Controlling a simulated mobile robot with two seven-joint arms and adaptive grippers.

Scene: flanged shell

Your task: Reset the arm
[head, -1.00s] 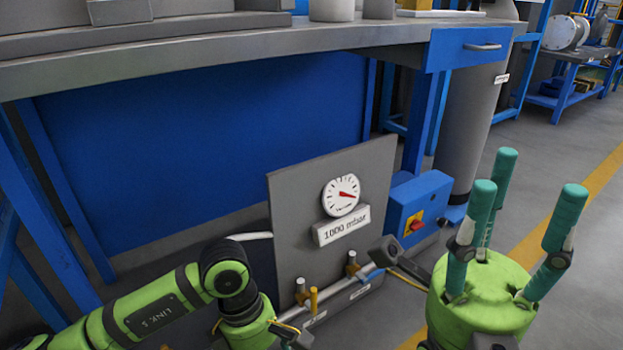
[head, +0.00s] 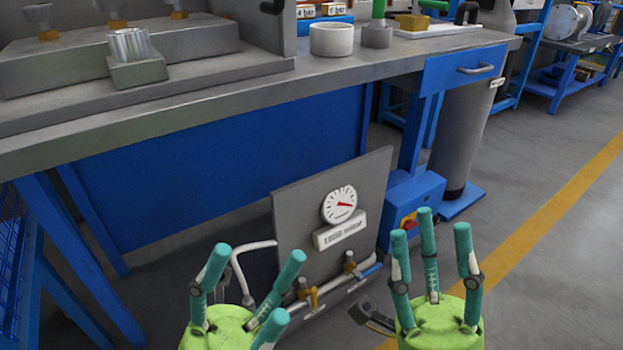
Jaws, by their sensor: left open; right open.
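My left gripper (head: 245,285) is at the bottom centre of the head view. Its teal fingers point up and are spread, with nothing between them. My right gripper (head: 435,262) is to its right, also with teal fingers up, spread and empty. Both green palms are cut by the lower picture edge. Both grippers appear in front of the workbench, apart from each other. No flanged shell can be made out with certainty.
A grey gauge panel (head: 301,221) with a dial (head: 340,205) and valves stands behind the grippers. A blue switch box (head: 412,200) is beside it. The workbench (head: 250,95) carries a white cup (head: 331,39) and a metal block (head: 134,73).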

